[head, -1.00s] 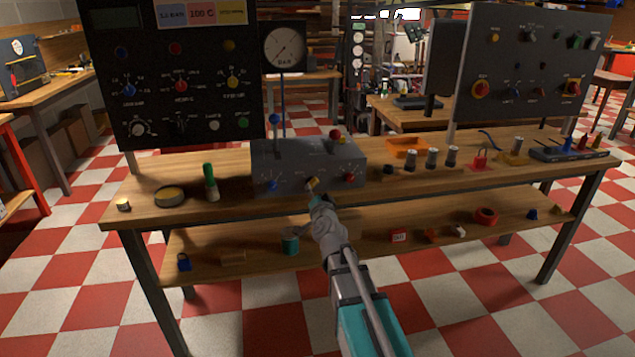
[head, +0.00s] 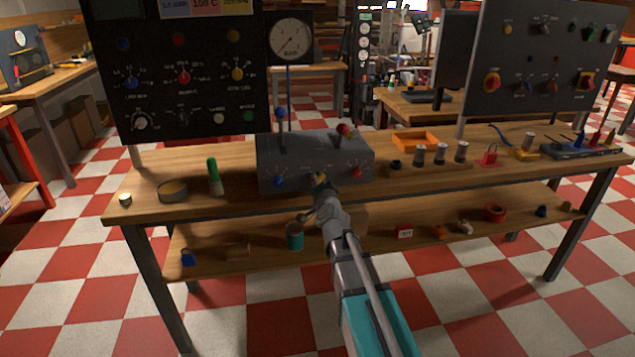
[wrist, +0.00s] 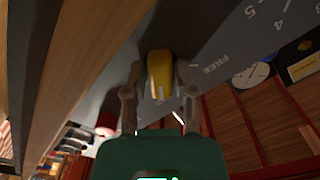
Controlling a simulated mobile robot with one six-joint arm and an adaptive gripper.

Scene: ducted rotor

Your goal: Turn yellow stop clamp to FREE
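The yellow stop clamp (wrist: 159,72) is on the front of a grey control box (head: 340,152). In the wrist view it lies between the two fingers of my gripper (wrist: 160,80), with a pale stripe on its near end. The printed word FREE is on the panel to the right of the clamp; the stripe does not point at it. The fingers stand close on both sides, but I cannot tell whether they touch it. In the head view my gripper (head: 319,186) is at the box front and mostly hides the clamp.
A blue knob (head: 279,181) and a red knob (head: 357,173) flank the clamp on the box. A red-topped lever (head: 343,131), a blue-topped lever (head: 280,114) and a gauge (head: 291,38) rise above. A green-handled tool (head: 213,175) stands left on the bench.

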